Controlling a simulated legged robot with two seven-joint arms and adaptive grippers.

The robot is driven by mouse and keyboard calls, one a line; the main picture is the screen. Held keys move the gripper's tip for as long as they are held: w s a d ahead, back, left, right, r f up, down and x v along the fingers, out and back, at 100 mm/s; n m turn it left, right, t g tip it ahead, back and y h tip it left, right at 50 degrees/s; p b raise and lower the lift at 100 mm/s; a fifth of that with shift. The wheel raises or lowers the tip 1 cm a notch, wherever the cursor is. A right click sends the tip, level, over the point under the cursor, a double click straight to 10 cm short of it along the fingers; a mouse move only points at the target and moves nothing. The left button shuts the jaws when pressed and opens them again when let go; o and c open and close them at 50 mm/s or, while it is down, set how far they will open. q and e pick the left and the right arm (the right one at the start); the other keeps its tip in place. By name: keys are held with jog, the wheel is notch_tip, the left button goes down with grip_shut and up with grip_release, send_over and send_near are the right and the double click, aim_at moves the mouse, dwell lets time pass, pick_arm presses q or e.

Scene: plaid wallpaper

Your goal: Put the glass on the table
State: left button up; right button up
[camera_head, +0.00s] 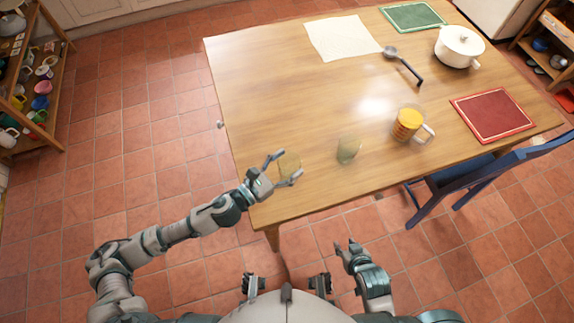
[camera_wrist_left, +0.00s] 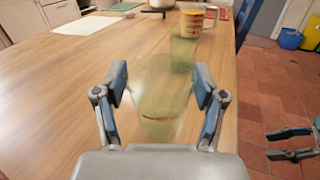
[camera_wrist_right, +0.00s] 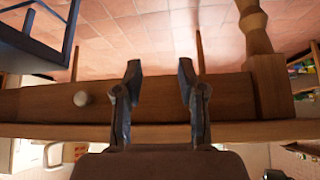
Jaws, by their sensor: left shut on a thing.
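My left gripper (camera_head: 282,169) is shut on a clear, slightly greenish glass (camera_head: 290,164) over the near left corner of the wooden table (camera_head: 270,100). In the left wrist view the held glass (camera_wrist_left: 158,100) stands between the two fingers (camera_wrist_left: 164,85). I cannot tell whether its base touches the tabletop. A second, similar glass (camera_head: 348,150) stands upright on the table to the right of it. It also shows behind the held glass in the left wrist view (camera_wrist_left: 183,53). My right gripper (camera_head: 346,248) is open and empty, off the table's near edge; its fingers (camera_wrist_right: 160,70) are apart.
Further off are a red mat (camera_head: 493,115), a ladle (camera_head: 404,66), a white pot (camera_head: 458,48), a white cloth (camera_head: 342,38) and a green mat (camera_head: 412,17). A blue chair (camera_head: 470,180) stands at the near right side. The table's left part is clear.

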aim_at(288, 168)
pick_arm(q)
jog(key=shift+w+d, duration=0.2)
jog(key=shift+w, duration=0.15)
jog(key=shift+d+f, duration=0.1)
jog(key=shift+f, duration=0.15)
jog(key=f+b, duration=0.2)
jog(key=f, duration=0.1)
jog(key=shift+a+f, duration=0.1)
jog(key=shift+a, duration=0.35)
jog(key=shift+d, duration=0.2)
jog(key=o, duration=1.3)
jog(key=shift+d, duration=0.15)
jog(key=shift+c, duration=0.2)
pick_arm(e)
jog(key=w+a+r+t+y, duration=0.1)
jog(key=w+a+r+t, duration=0.1)
jog(key=w+r+t, duration=0.1)
jog(key=shift+w+t, duration=0.5)
jog(key=shift+w, duration=0.75)
